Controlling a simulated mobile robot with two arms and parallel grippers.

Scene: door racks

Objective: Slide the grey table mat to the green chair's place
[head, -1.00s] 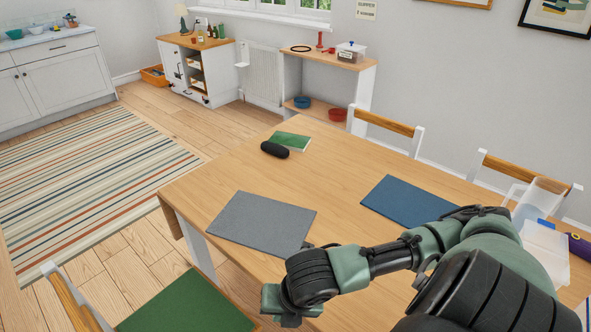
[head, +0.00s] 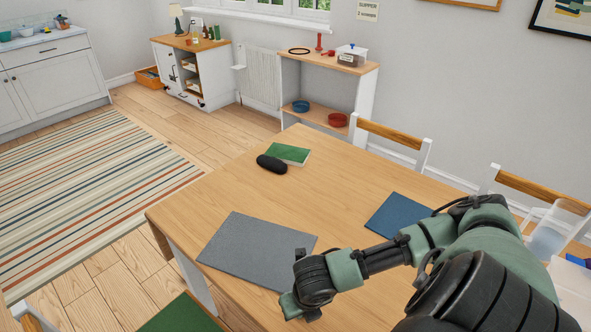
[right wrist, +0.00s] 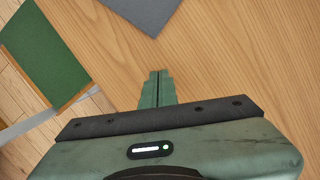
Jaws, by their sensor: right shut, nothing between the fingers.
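The grey table mat (head: 258,246) lies flat on the wooden table, near its left edge in the head view. A corner of the mat (right wrist: 143,12) shows at the top of the right wrist view. The green chair's seat (head: 183,316) is at the bottom of the head view, by the table's near edge; it also shows at the left of the right wrist view (right wrist: 45,50). My right gripper (right wrist: 158,76) is shut and empty over bare table, apart from the mat. In the head view my right wrist is beside the mat's right corner. My left gripper is not in view.
A blue mat (head: 396,214) lies on the table to the right, partly behind my right arm. A black case (head: 271,164) and a green book (head: 288,153) lie toward the far end. White chairs with wooden top rails (head: 390,132) stand along the far side.

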